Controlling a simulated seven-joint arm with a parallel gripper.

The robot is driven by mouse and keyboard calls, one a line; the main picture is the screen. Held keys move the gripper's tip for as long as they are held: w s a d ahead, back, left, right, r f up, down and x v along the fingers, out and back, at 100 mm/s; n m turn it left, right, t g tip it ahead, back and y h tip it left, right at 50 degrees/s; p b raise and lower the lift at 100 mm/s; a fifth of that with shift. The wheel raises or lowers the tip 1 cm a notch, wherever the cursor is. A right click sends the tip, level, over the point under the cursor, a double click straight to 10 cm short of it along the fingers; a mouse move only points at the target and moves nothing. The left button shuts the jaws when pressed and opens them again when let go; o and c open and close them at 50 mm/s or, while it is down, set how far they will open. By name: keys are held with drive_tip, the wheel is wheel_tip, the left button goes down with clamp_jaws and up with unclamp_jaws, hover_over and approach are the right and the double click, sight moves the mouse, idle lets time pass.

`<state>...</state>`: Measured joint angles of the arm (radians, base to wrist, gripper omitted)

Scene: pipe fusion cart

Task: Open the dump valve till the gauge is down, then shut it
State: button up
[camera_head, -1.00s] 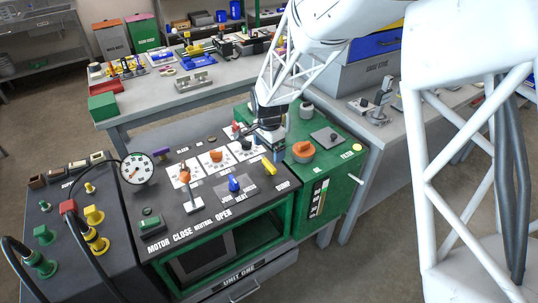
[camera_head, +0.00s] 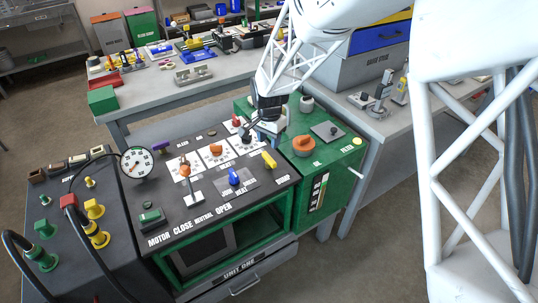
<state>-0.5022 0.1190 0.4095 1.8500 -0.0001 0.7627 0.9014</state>
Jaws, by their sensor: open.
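The round white gauge (camera_head: 137,163) stands at the left of the black control panel (camera_head: 190,221); its reading is too small to make out. The panel carries a blue knob (camera_head: 235,177), a yellow handle (camera_head: 269,159), an orange-topped lever (camera_head: 188,180), an orange knob (camera_head: 215,150) and a red knob (camera_head: 237,121). I cannot tell from the small labels which is the dump valve. My gripper (camera_head: 264,140) is open over the back right of the panel, just behind the yellow handle. Its fingertips are small, and contact cannot be made out.
A green cabinet (camera_head: 335,174) with an orange dial (camera_head: 304,146) stands right of the panel. A dark unit with black hoses (camera_head: 28,251) is at the left. A grey workbench (camera_head: 150,110) with tools is behind. The floor at lower right is partly hidden by my structure.

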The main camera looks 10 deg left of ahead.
sight(269, 157)
drive_tip(key=n, duration=0.6)
drive_tip(key=shift+n, duration=0.4)
drive_tip(key=n, duration=0.6)
drive_tip(key=shift+n, duration=0.4)
drive_tip(key=shift+f, duration=0.15)
drive_tip(key=shift+f, duration=3.75)
